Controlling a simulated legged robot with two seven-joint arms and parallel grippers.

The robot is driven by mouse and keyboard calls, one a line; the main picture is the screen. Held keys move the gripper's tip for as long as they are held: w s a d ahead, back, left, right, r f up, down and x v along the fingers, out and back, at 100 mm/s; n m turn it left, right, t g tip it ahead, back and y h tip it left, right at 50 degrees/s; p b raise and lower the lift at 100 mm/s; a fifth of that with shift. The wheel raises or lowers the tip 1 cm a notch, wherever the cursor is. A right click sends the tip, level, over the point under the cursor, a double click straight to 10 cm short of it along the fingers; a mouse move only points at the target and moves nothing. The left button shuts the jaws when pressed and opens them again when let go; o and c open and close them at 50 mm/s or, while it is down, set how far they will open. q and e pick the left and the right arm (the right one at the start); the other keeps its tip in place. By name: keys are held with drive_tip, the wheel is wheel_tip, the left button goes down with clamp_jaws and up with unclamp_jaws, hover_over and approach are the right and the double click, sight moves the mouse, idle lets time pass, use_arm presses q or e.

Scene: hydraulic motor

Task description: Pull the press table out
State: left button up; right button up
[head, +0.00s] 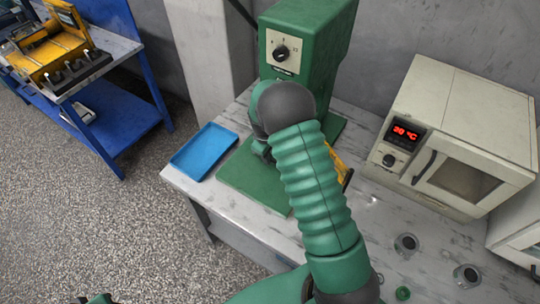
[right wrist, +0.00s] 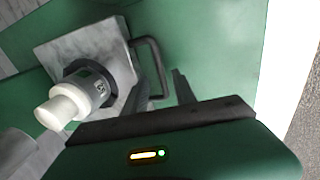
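The green press (head: 300,35) stands on the workbench, with a dial on its front and a green base plate (head: 250,182). In the right wrist view the press table (right wrist: 115,50) is a grey metal block with a dark U-shaped handle (right wrist: 152,42) on its side. A white cylindrical part (right wrist: 75,100) with a dark ring sits on it. My right gripper (right wrist: 166,78) has its dark fingers apart, close to the handle; whether they touch it is unclear. In the head view my right arm hides the table and most of this gripper. My left gripper is not visible.
A blue tray (head: 203,150) lies left of the base plate. A beige oven (head: 455,130) showing 20 °C stands at the right. Small round parts (head: 405,243) lie on the bench front right. A blue bench (head: 125,120) with yellow equipment stands far left, across open floor.

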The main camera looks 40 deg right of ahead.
drive_tip(key=shift+d+f, duration=0.15)
drive_tip(key=shift+f, duration=0.45)
drive_tip(key=shift+a+r, duration=0.1)
drive_tip(key=shift+a, duration=0.1)
drive_tip(key=shift+c, duration=0.6)
clamp_jaws()
drive_tip(key=shift+s, duration=0.1)
